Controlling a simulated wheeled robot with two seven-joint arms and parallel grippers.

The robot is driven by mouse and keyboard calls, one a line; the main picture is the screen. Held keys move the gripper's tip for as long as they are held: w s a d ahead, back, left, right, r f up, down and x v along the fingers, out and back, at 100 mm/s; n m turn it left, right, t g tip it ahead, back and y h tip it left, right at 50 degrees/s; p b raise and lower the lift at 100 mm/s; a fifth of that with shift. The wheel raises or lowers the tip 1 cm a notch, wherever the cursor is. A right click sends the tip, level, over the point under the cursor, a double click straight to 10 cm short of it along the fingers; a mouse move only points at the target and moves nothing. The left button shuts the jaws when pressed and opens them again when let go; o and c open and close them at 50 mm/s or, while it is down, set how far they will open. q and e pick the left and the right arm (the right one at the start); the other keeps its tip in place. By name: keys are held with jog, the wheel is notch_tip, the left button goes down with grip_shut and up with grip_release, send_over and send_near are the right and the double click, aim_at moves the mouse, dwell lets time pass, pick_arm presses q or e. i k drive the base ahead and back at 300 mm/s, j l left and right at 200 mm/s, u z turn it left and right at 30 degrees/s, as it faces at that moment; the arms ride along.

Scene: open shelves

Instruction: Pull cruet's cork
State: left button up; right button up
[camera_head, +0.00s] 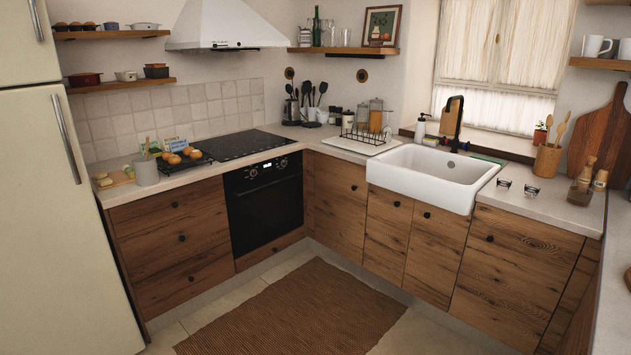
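Two small brown bottle-like vessels stand at the right end of the counter. The nearer-left one (580,190) is larger, with a narrow neck and a light brown top (590,161) that looks like a cork seated in it. The other (600,181) is smaller, with a pale top, and stands just to its right. Which one is the cruet I cannot tell for sure at this size. Both look upright. Neither of my grippers is in view, and nothing touches the vessels.
A utensil pot (547,160) and cutting boards (597,132) stand behind the vessels. Two small dark-rimmed items (532,190) lie to their left. The white sink (432,178) is farther left. A brown rug (295,312) covers part of the open floor. A fridge (65,190) stands at left.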

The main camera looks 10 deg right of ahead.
aim_at(581, 193)
jog(key=i+z, duration=0.3)
jog(key=i, duration=0.3)
jog(key=i+j+z, duration=0.15)
jog(key=i+z, duration=0.15)
jog(key=i, duration=0.25)
jog(key=i+l+z, duration=0.2)
jog(key=i+z, duration=0.8)
jog(key=i+j+z, duration=0.15)
jog(key=i+z, duration=0.35)
